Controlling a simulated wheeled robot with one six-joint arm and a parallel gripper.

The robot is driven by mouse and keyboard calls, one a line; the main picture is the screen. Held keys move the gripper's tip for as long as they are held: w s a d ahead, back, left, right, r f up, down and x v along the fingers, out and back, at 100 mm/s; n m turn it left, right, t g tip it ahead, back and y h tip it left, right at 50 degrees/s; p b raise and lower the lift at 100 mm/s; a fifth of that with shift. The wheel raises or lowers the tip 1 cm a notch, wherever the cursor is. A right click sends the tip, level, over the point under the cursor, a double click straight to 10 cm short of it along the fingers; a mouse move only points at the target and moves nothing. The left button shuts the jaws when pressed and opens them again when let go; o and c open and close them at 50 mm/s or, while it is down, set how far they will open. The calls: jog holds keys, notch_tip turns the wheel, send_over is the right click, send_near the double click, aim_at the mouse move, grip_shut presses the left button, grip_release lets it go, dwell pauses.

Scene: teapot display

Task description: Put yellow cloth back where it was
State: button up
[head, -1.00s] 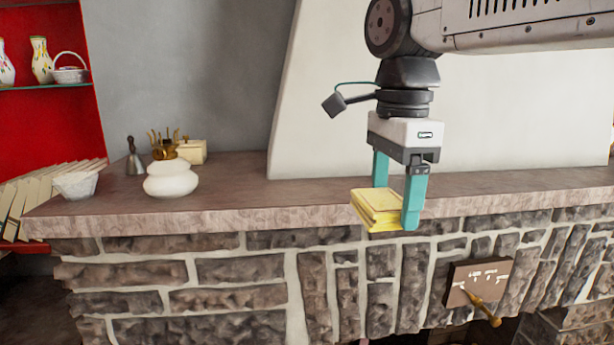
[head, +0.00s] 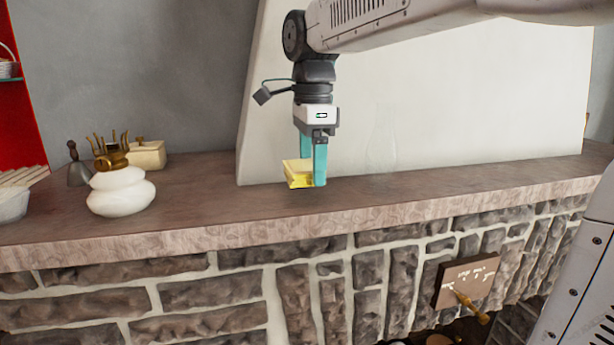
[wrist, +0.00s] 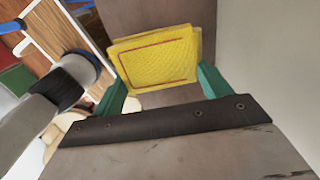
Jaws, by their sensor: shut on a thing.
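The folded yellow cloth (head: 298,173) is held between the teal fingers of my gripper (head: 312,172) in the head view. My gripper is shut on it and points down over the stone mantel shelf (head: 400,195). I cannot tell whether the cloth touches the shelf or hangs just above it. In the wrist view the cloth (wrist: 158,58) lies flat between the two fingertips, showing a dark red line near its border.
A white pot with a brass top (head: 121,192), a dark bell (head: 78,172) and a cream box (head: 148,155) stand on the shelf at left. A clear glass vase (head: 381,150) stands right of my gripper. The shelf front between is bare.

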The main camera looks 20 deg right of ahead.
aim_at(307, 162)
jog(key=shift+w, duration=0.9)
jog(key=shift+w+f, duration=0.1)
jog(key=shift+f, duration=1.7)
jog(key=shift+f, duration=0.1)
jog(key=o, duration=0.6)
